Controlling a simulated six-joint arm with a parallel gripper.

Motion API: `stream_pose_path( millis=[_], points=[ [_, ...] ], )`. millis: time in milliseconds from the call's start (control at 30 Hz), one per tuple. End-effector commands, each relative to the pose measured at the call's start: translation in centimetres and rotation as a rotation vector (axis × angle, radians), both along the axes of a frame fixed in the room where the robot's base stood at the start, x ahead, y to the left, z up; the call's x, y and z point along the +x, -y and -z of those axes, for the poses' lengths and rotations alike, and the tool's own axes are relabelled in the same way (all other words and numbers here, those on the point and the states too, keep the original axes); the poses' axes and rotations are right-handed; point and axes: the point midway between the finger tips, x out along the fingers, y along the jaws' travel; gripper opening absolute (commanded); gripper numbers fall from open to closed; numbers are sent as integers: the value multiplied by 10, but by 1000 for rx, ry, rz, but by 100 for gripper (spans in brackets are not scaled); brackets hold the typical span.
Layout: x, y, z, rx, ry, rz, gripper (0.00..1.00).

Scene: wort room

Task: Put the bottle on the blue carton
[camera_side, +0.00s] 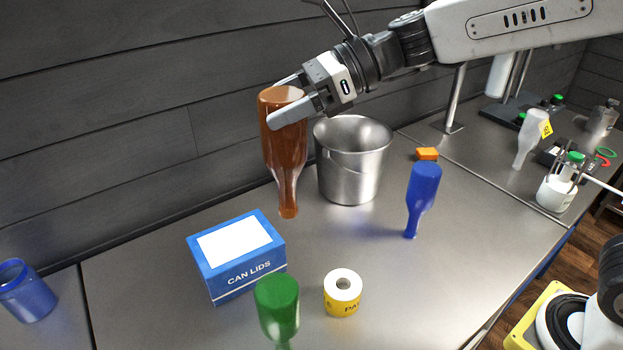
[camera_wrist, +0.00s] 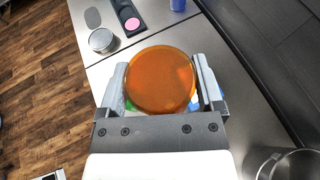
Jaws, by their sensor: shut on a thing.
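A brown bottle (camera_side: 285,150) hangs upside down, neck pointing down, in my gripper (camera_side: 287,103). The fingers are shut on its wide base end. In the wrist view the round orange-brown base of the bottle (camera_wrist: 160,81) fills the space between the fingers of my gripper (camera_wrist: 160,85). The blue carton (camera_side: 236,256), marked CAN LIDS with a white top panel, stands on the bench. In the side view the bottle is above and to the right of the carton, apart from it. In the wrist view the bottle hides most of what is below.
A steel bucket (camera_side: 350,165) stands just behind the bottle. An upside-down blue bottle (camera_side: 422,195), a green bottle (camera_side: 277,305), a tape roll (camera_side: 342,293), an orange block (camera_side: 427,154) and a blue jar (camera_side: 27,291) stand around. Bench between carton and blue bottle is mostly clear.

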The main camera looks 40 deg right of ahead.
Motion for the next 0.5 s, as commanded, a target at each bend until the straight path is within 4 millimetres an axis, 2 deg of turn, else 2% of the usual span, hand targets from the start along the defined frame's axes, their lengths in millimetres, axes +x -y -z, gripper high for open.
stream_pose_path(
  millis=[500],
  points=[
    [58, -29, 29, 0, 0, -1, 0]
  ],
)
